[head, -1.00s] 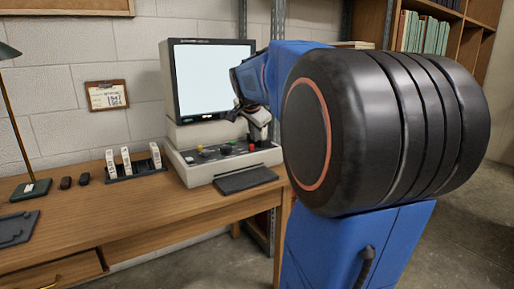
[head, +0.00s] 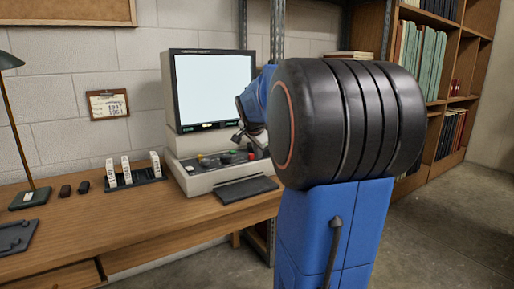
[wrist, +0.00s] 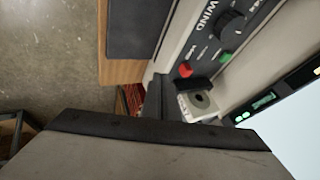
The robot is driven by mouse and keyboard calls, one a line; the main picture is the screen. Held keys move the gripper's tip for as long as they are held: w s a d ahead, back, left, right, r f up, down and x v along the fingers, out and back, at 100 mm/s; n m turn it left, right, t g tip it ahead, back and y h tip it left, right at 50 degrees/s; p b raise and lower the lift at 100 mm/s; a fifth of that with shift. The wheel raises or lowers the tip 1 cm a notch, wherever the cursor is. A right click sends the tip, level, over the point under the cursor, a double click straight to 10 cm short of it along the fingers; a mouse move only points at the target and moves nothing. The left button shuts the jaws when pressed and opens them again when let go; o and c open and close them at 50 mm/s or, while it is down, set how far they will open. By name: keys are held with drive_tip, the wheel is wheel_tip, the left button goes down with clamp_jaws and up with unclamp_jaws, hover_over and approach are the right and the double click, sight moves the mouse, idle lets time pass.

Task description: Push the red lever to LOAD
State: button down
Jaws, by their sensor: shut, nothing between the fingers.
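The microfilm reader's control panel (head: 215,172) stands on the wooden desk below a bright screen (head: 213,88). The red lever (head: 251,153) shows as a small red knob at the panel's right end, close to my arm. In the wrist view the red lever (wrist: 185,69) is near the middle, beside small white lettering too small to read. My gripper (head: 240,135) hovers above the right part of the panel, shut and empty. Its dark fingers (wrist: 157,97) show just below and left of the red knob in the wrist view; I cannot tell whether they touch it.
A dark pad (head: 246,189) lies in front. A rack of white boxes (head: 135,174) stands left. My arm hides the area right of the reader.

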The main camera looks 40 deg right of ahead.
sight(257, 162)
drive_tip(key=w+d+f, duration=0.2)
drive_tip(key=w, duration=0.1)
drive_tip(key=shift+w+f, duration=0.2)
drive_tip(key=shift+f, duration=0.15)
drive_tip(key=shift+w+d, duration=0.25)
drive_tip(key=shift+w, duration=0.6)
